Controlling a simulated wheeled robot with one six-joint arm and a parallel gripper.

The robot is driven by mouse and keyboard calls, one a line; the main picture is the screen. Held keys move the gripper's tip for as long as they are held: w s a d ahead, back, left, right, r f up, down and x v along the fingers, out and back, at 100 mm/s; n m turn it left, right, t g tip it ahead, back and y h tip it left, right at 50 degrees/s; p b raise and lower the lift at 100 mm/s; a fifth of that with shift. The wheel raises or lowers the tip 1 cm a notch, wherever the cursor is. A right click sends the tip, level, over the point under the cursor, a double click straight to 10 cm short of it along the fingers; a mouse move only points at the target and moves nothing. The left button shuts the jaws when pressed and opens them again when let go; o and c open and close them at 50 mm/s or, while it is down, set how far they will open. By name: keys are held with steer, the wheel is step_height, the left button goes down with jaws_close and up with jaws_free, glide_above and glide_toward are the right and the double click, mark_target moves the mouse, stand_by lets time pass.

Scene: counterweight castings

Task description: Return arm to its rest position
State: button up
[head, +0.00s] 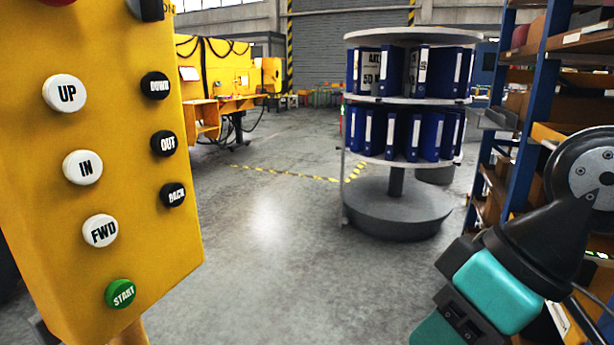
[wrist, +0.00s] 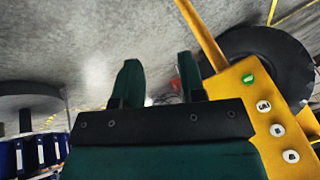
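My gripper (wrist: 158,68) shows in the wrist view as two dark green fingers with a clear gap between them. It is open, and nothing shows between the fingers. In the head view my arm is at the lower right, bent, with a teal and black section low in the picture. The fingertips do not show in the head view. In the wrist view the yellow control panel (wrist: 262,110) lies to the right of the fingers, apart from them as far as I can tell.
The yellow control panel (head: 125,190) with labelled buttons stands close at the left. A round rack (head: 398,212) of blue binders stands ahead. Shelving with a blue upright (head: 530,120) is close behind my arm at the right. Grey floor (head: 270,250) between is clear.

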steer(key=s+d+f+g+h, duration=0.1)
steer(key=s+d+f, duration=0.2)
step_height(320, 180, up, 17)
steer(key=p, duration=1.6)
steer(key=shift+w+a+f+m, duration=0.2)
steer(key=shift+w+a+m, duration=0.1)
steer(key=shift+a, duration=0.1)
